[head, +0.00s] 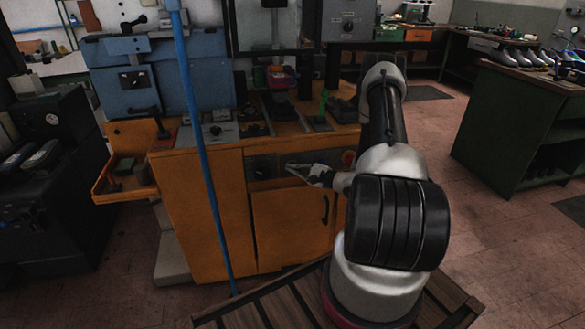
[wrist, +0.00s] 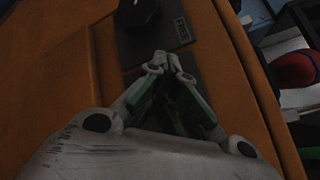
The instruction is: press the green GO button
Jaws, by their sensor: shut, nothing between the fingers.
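My gripper (head: 291,167) is shut and empty, its fingertips pointing at the dark control strip (head: 262,167) on the front of the orange cabinet. In the wrist view the closed fingertips (wrist: 166,60) are over or just in front of a dark panel, beside a plate with a black knob (wrist: 138,12) and a small label. I cannot tell whether the tips touch the panel. The green GO button does not show clearly in either view; my gripper may hide it. A red round control (head: 348,158) is to the right of my gripper.
The orange cabinet (head: 205,210) has a door with a black handle (head: 325,209) below the strip. A blue pole (head: 203,165) stands in front at left. Tools and a green upright piece (head: 323,103) are on top. Open floor lies at right before a green bench (head: 510,130).

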